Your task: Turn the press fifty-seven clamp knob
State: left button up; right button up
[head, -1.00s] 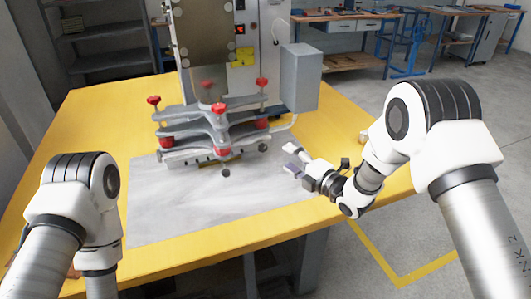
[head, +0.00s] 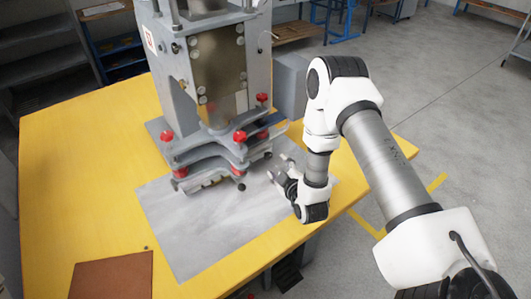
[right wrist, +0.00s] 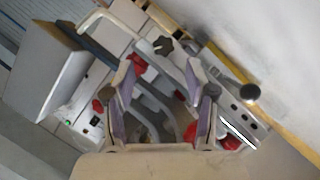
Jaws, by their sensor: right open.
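The grey press (head: 212,75) stands on the yellow table, with stacked clamp plates (head: 212,152) at its lower part. Red knobs sit on the plates: a left one (head: 167,136), a front one (head: 240,136) and a rear right one (head: 262,98). I cannot tell which is the named clamp knob. My right gripper (head: 279,168) is open and empty, just right of the plates. In the right wrist view its spread fingers (right wrist: 160,75) face the press, with a red knob (right wrist: 137,63) beside the left finger and another (right wrist: 230,142) by the right finger. My left gripper is out of view.
A grey sheet (head: 190,225) lies under the press on the yellow table (head: 80,160). A brown mat (head: 112,276) lies at the front left. A grey box (head: 290,86) is at the press's right. Black ball ends (head: 241,187) stick out from the plates. The table's left is clear.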

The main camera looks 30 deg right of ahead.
aim_at(268, 157)
jog(key=x, duration=0.3)
jog(key=a+x, duration=0.1)
jog(key=x, duration=0.1)
jog(key=shift+w, duration=0.4)
jog(key=shift+w+d+f, duration=0.1)
jog(key=shift+w+d, duration=0.05)
jog(key=shift+w, duration=0.2)
jog(key=shift+d+f, duration=0.1)
jog(key=shift+d, duration=0.15)
jog(key=shift+w+a, duration=0.1)
jog(key=c, duration=0.4)
grip_shut()
pick_arm(q)
jog(key=shift+w+a+r, duration=0.1)
jog(key=shift+w+a, duration=0.1)
jog(key=shift+a, duration=0.05)
